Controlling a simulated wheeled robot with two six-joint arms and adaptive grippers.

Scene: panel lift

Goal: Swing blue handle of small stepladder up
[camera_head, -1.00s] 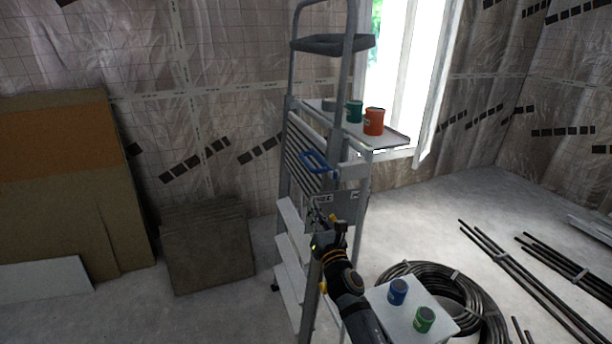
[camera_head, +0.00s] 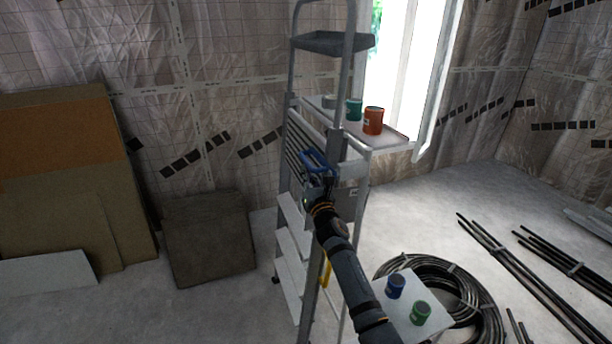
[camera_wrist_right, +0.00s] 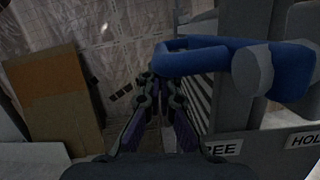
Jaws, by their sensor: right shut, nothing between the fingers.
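The small stepladder (camera_head: 291,225) stands in the middle of the head view, grey, with a ribbed panel near its upper part. Its blue handle (camera_head: 312,157) is on that panel's side, and in the right wrist view the handle (camera_wrist_right: 215,57) spans the upper middle as a thick blue loop. My right gripper (camera_head: 316,180) is just below the handle in the head view. In the right wrist view its fingers (camera_wrist_right: 165,92) are shut and empty, close below the handle's left end; I cannot tell if they touch it. My left gripper is not in view.
Paint cans, one orange (camera_head: 373,121), stand on the ladder's shelf (camera_head: 385,140). Blue and green cans stand on a white box (camera_head: 405,325) by a black cable coil (camera_head: 465,290). Boards (camera_head: 60,190) lean at the left. A label plate (camera_wrist_right: 270,145) sits below the handle.

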